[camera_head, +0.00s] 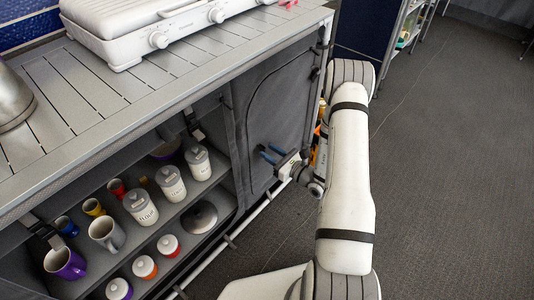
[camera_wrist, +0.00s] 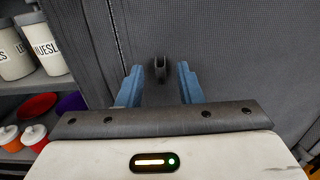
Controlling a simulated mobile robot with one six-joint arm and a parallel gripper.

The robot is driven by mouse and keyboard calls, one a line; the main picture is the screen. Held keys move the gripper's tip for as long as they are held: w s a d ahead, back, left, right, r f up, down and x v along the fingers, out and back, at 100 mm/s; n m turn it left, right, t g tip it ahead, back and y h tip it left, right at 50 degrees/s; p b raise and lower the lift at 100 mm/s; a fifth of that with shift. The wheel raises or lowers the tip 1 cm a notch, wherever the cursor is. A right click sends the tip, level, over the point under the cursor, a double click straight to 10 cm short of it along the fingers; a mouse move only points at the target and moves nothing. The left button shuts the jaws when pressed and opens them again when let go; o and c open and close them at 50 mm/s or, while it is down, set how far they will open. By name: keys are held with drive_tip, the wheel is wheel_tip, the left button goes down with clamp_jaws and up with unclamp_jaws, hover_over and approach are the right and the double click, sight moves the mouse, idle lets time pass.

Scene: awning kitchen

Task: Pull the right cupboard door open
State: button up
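The right cupboard door (camera_head: 272,105) is a dark grey fabric panel with a curved seam, and it looks closed. It fills most of the wrist view (camera_wrist: 225,45). A small dark handle tab (camera_wrist: 160,68) stands out from the door, ahead of my gripper and between the lines of its fingers. My gripper (camera_head: 267,153) is in front of the door's lower part. Its two blue fingers (camera_wrist: 156,84) are apart, with nothing held between them. I cannot tell whether the fingertips touch the fabric. The tab is not clearly visible in the head view.
The open left compartment holds white canisters (camera_head: 171,183), mugs (camera_head: 107,233) and lidded jars on shelves (camera_head: 215,208). The slatted countertop (camera_head: 75,90) carries a white grill (camera_head: 150,25) and a metal pot (camera_head: 12,98). Grey carpet (camera_head: 440,180) is clear at the right.

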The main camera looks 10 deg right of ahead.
drive_tip(key=shift+w+a, duration=0.4)
drive_tip(key=shift+w, duration=0.1)
clamp_jaws()
